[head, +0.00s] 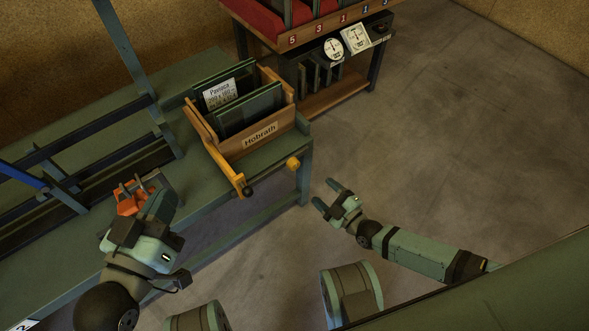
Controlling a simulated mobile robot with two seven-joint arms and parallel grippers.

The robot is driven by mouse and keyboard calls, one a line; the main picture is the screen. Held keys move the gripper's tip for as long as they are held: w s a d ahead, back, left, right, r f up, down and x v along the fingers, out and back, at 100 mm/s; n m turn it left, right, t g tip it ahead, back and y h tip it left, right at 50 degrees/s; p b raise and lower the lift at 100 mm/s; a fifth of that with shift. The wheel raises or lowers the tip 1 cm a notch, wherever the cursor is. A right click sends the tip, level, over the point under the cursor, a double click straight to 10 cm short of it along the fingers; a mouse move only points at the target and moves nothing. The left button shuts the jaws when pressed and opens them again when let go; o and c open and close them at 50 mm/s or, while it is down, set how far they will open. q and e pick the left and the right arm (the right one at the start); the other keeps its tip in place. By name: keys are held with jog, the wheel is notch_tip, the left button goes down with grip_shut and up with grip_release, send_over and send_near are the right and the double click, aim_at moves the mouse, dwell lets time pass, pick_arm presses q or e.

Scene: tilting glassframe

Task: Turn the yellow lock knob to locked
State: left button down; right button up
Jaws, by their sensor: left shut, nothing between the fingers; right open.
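A yellow knob (293,163) sits at the front edge of the green bench, right of the wooden crate. A yellow bar (239,184) with a dark round end stands at the crate's front left corner. I cannot tell the knob's lock setting from here. My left gripper (152,190) is shut and empty over the bench, beside an orange part (130,200), well left of the knob. I cannot tell whether it touches the orange part. My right gripper (326,195) is open and empty, over the floor to the right of and below the knob, apart from it.
The wooden crate (228,148) labelled Hobrath holds dark framed panels and a Pavluca card (219,94). Dark rails and a post (122,45) stand on the bench (90,205) at left. A shelf with gauges (334,49) stands behind. The floor at right is clear.

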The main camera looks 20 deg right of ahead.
aim_at(296, 167)
jog(key=b+x, duration=0.3)
jog(key=x, duration=0.7)
jog(key=shift+f, duration=0.2)
pick_arm(q)
jog(key=shift+w+a+f+m+b, duration=0.1)
jog(key=shift+w+f+m+b, duration=0.15)
jog(key=shift+f, duration=0.2)
jog(key=shift+w+a+f+m, duration=0.1)
jog(key=shift+w+f+m, duration=0.05)
jog(key=shift+f+m, duration=0.25)
jog(key=shift+w+a+f+m+b, duration=0.15)
jog(key=shift+w+f+m, duration=0.1)
jog(key=shift+f, duration=0.25)
pick_arm(e)
jog(key=shift+w+a+r, duration=0.15)
jog(key=shift+w+a, duration=0.2)
jog(key=shift+w, duration=0.3)
jog(key=shift+c, duration=0.4)
jog(key=c, duration=0.8)
jog(key=shift+c, duration=0.2)
